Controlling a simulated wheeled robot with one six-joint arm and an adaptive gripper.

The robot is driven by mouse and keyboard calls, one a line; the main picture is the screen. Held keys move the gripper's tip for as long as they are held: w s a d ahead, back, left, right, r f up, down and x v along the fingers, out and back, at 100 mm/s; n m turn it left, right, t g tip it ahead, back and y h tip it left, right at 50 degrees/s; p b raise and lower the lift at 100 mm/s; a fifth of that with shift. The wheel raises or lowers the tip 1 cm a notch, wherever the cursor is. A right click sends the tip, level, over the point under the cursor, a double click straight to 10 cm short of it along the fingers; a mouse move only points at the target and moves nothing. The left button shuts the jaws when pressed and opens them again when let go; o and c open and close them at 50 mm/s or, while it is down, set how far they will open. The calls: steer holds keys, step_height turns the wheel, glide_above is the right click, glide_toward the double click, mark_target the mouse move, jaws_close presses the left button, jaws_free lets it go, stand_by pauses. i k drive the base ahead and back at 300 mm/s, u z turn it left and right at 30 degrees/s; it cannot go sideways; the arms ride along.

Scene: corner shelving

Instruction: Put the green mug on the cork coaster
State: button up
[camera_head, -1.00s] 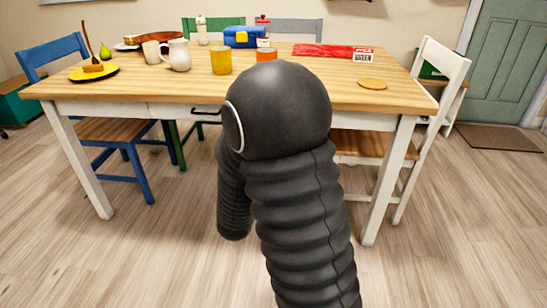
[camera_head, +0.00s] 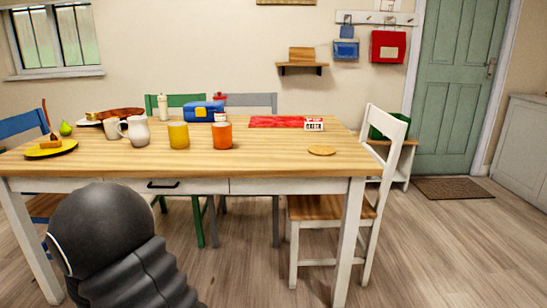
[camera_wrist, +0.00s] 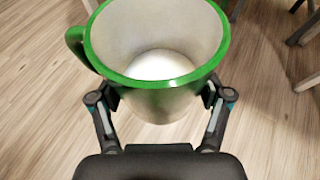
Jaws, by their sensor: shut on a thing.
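The green mug (camera_wrist: 155,95) fills the upper middle of the wrist view. It has a green rim and handle, a pale inside, and looks empty. My gripper (camera_wrist: 163,98) is shut on its body, one finger on each side, with the handle at the left. The mug is held over the wooden floor. The cork coaster (camera_head: 321,151) is a round tan disc lying bare on the right part of the table top, near its front right corner. My gripper and the mug are not visible in the head view, where only my dark arm shows at lower left.
The wooden table (camera_head: 255,165) has a yellow cup (camera_head: 178,136), an orange cup (camera_head: 222,136), a white pitcher (camera_head: 136,131) and a yellow plate (camera_head: 50,148) left of the coaster. A red mat (camera_head: 275,122) lies behind. A white chair (camera_head: 380,170) stands at the right. The table around the coaster is clear.

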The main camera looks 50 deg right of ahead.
mark_target(317, 148)
steer(key=u, duration=1.8)
steer(key=k, duration=2.6)
steer(key=z, duration=0.9)
